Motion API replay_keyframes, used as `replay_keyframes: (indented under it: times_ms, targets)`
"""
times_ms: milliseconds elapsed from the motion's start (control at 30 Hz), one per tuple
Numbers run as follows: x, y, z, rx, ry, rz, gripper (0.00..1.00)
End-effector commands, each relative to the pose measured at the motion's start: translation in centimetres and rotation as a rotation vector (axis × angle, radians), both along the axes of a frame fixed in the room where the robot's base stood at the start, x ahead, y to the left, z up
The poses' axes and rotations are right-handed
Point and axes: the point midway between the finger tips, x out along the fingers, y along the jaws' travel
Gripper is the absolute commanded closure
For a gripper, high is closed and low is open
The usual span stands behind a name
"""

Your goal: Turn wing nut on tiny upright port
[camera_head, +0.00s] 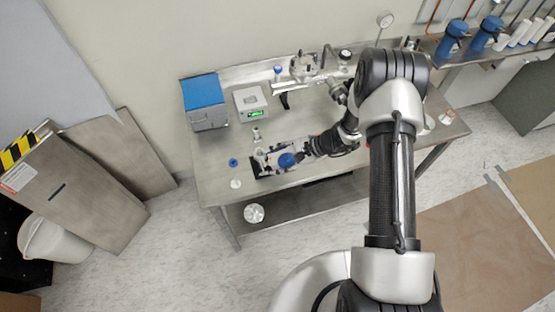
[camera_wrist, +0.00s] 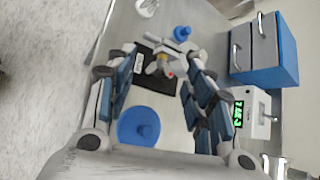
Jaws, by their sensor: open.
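A small metal fitting (camera_wrist: 165,66) with a reddish spot stands on a black mat (camera_wrist: 146,88) in the wrist view. It looks like the upright port, but the wing nut is too small and blurred to make out. The fitting also shows in the head view (camera_head: 258,154), left of my gripper (camera_head: 301,156). In the wrist view my gripper (camera_wrist: 163,58) is open, with its fingers spread either side of the line to the fitting. A round blue part (camera_wrist: 138,126) lies in view between the fingers, nearer the camera. I cannot tell whether anything touches it.
A small blue part (camera_head: 233,162) lies left of the mat on the steel table (camera_head: 213,180). A blue-topped cabinet (camera_head: 204,100) and a box with a green display (camera_head: 251,104) stand behind. The table's front edge is close to the mat.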

Motion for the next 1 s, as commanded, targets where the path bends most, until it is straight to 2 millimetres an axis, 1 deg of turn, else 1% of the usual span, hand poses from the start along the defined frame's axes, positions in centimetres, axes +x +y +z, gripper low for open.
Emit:
replay_keyframes:
  times_ms: [200,233,867,1000]
  targets:
    - [0.01,0.04,0.00,0.000,0.000,0.000,0.52]
    - [0.01,0.03,0.01,0.000,0.000,0.000,0.53]
    - [0.00,0.02,0.03,0.000,0.000,0.000,0.95]
    - [0.05,0.07,0.07,-0.002,0.011,0.002,0.96]
